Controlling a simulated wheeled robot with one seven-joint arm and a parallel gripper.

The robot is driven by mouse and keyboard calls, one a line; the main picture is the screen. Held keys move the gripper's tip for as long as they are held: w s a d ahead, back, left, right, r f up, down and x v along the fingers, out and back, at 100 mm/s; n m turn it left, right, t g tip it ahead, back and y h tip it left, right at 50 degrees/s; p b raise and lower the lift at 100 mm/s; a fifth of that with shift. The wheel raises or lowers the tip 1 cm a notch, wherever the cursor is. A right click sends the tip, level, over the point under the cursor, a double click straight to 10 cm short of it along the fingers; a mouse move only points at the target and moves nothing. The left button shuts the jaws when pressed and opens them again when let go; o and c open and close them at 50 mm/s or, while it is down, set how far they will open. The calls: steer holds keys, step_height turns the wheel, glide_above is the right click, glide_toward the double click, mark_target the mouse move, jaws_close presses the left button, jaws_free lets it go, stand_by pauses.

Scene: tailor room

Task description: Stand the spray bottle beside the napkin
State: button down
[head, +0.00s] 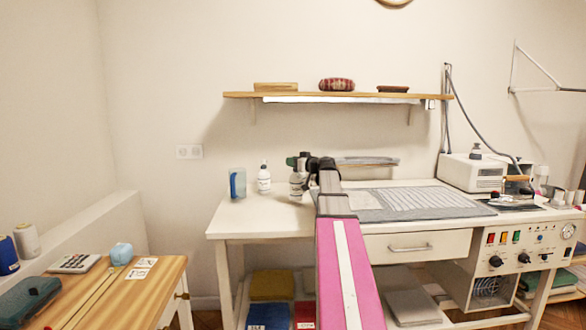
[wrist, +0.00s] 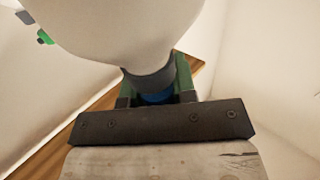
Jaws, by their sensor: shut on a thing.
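My arm hides part of the table. A white steam unit (head: 470,173) stands at the right. A wooden table (head: 105,293) is at the lower left.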

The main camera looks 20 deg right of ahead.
steer(key=shift+f, duration=1.15)
steer(key=c, duration=0.9)
jaws_free()
steer(key=v, duration=1.2)
